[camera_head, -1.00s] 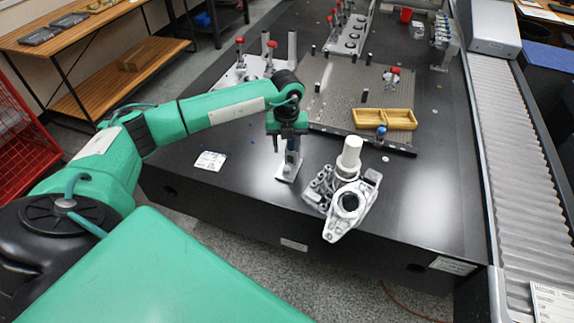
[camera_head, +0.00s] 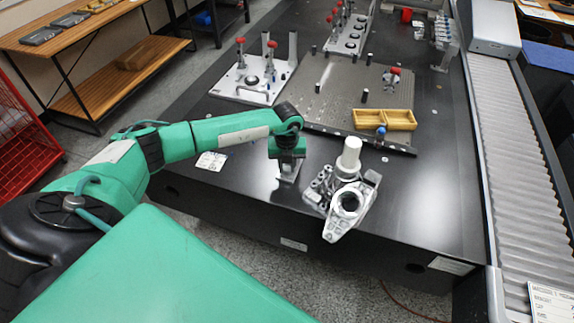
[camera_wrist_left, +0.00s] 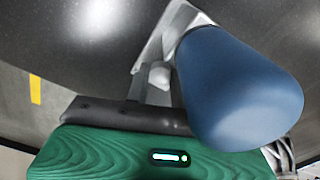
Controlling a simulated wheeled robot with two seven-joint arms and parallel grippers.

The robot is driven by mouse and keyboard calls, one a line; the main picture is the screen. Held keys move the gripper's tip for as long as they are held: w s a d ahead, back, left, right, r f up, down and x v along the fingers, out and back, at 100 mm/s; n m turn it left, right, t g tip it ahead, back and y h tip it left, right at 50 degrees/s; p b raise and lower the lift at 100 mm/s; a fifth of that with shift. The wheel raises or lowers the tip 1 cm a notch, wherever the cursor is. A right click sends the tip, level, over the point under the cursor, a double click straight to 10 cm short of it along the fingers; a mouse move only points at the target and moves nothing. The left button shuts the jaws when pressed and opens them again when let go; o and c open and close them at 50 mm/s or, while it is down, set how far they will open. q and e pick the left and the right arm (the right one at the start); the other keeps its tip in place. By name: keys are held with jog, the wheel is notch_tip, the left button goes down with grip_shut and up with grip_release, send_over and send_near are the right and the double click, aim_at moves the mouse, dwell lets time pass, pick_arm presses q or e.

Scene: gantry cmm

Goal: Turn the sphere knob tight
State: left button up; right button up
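My left gripper (camera_head: 288,166) is lowered over a small silver stand (camera_head: 287,178) near the table's front edge; its fingers mostly cannot be made out there. In the left wrist view a large blue rounded knob (camera_wrist_left: 240,90) fills the right side, close to the camera and in front of part of the gripper. One grey finger (camera_wrist_left: 148,85) shows left of it, beside a pale metal part (camera_wrist_left: 165,40). I cannot tell whether the fingers touch the knob or grip anything. No separate sphere shape is clear. My right gripper is not in view.
A white cylinder on a metal casting (camera_head: 349,160) stands close to the right of my gripper. Behind are a perforated plate (camera_head: 335,95) with a yellow tray (camera_head: 385,119) and a fixture plate (camera_head: 247,92). A label card (camera_head: 211,161) lies to the left.

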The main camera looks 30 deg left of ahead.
aim_at(287, 168)
pick_arm(q)
grip_shut()
jog(key=shift+m+b, duration=0.3)
jog(key=shift+m, duration=0.5)
jog(key=shift+m+b, duration=0.5)
jog(key=shift+m, duration=0.2)
jog(key=o, duration=0.6)
grip_release()
jog(key=shift+r, duration=0.15)
notch_tip(287, 168, up, 14)
jog(key=shift+f+b, duration=0.2)
jog(key=shift+b, duration=0.4)
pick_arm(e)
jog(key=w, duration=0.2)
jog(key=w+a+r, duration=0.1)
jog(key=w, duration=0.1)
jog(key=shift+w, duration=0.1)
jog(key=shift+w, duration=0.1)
